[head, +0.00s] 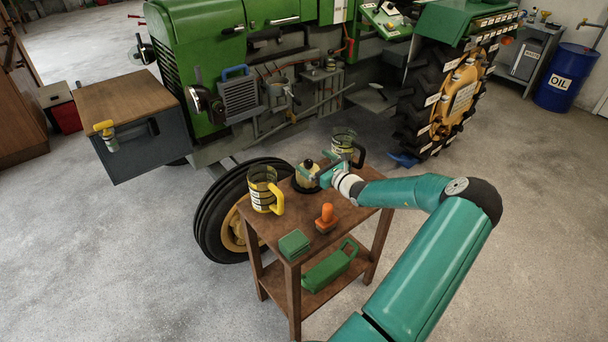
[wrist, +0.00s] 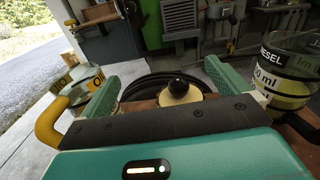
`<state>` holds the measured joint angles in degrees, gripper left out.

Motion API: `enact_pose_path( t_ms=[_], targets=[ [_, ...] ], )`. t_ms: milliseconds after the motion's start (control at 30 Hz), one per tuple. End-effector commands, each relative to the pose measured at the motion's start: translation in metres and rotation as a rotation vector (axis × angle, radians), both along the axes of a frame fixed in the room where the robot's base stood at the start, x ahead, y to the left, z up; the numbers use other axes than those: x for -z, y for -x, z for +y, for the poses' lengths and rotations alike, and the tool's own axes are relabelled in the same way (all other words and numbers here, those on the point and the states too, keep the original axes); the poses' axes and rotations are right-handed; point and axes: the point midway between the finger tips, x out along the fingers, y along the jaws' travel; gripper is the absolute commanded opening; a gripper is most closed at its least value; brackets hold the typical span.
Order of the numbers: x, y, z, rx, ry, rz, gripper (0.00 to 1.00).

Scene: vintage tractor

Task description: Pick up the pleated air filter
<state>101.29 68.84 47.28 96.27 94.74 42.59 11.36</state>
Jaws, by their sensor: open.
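A short cream-yellow cylinder with a black ball knob, which I take to be the pleated air filter (head: 307,178), stands on the small brown table (head: 262,227). Its pleats are too small to make out. My gripper (head: 322,172) is at its right side in the head view, overlapping its edge. In the wrist view my gripper (wrist: 160,78) has its two green fingers spread wide. The filter's cream top and black knob (wrist: 180,92) show between them, nearer the right finger. The gripper's dark bar hides its lower part. I cannot tell whether a finger touches it.
A yellow-handled jug (head: 262,190) stands left of the filter, and a dark-handled jug (head: 344,146) behind it to the right. An orange-topped item (head: 326,217) and a green box (head: 294,244) are in front. A green can (head: 330,268) lies on the lower shelf. The tractor wheel (head: 213,215) is close behind.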

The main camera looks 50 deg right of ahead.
Motion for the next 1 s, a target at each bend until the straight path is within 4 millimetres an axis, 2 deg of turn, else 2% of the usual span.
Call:
enact_pose_path(
  t_ms=[33, 100, 167, 567, 833, 1000],
  targets=[
    [0.003, 0.010, -0.010, 0.030, -0.020, -0.013, 1.00],
    [0.008, 0.015, -0.016, 0.049, -0.035, -0.022, 1.00],
    [0.015, 0.017, -0.017, 0.052, -0.038, -0.024, 1.00],
    [0.087, 0.017, -0.015, 0.047, -0.034, -0.022, 1.00],
    [0.084, -0.009, -0.020, 0.045, -0.032, -0.022, 1.00],
    [0.084, -0.040, -0.027, 0.045, -0.031, -0.022, 1.00]
  ],
)
